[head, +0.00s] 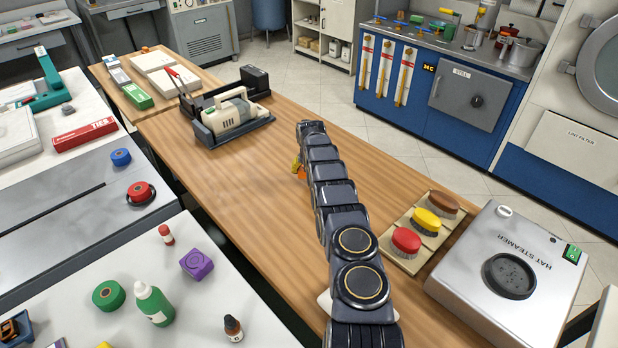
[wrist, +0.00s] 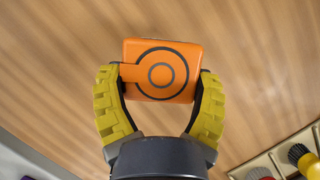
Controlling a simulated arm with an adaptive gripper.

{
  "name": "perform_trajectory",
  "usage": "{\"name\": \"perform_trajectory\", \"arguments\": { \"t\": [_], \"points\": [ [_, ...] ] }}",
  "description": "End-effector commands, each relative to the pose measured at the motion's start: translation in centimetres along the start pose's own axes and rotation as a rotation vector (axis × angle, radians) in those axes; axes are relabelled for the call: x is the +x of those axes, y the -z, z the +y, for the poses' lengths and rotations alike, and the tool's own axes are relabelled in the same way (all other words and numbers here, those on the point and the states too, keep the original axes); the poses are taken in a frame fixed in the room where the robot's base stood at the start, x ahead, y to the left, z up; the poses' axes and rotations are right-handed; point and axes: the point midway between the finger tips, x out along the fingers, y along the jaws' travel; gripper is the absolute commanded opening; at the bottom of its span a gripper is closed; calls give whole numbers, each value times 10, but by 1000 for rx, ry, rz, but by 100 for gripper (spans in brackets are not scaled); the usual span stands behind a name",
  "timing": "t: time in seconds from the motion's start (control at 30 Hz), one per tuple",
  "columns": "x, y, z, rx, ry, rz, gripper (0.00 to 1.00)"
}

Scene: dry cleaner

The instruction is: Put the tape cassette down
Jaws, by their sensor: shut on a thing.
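The orange tape cassette (wrist: 160,72) is a small block with dark concentric rings on its face. In the wrist view it sits between the two yellow fingers of my gripper (wrist: 159,77), which press its left and right sides. In the head view only a bit of orange (head: 301,175) and yellow shows beside the end of my dark arm, over the wooden table (head: 262,190). My arm hides the rest. I cannot tell whether the cassette touches the table or hangs above it.
Bare wood lies left of my gripper. A black tray with a cream device (head: 236,115) stands farther back on the table. Red, yellow and brown brushes (head: 407,240) in a holder and a hat steamer (head: 511,275) are at the right. A white counter (head: 210,300) with small bottles is front left.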

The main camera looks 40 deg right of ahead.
Motion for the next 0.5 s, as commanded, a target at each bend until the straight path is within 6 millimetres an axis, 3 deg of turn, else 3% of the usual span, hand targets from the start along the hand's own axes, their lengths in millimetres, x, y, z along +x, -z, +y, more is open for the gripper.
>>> {"name": "perform_trajectory", "arguments": {
  "t": [0.5],
  "points": [
    [35,10,0,1,1,-1,36]
  ]
}}
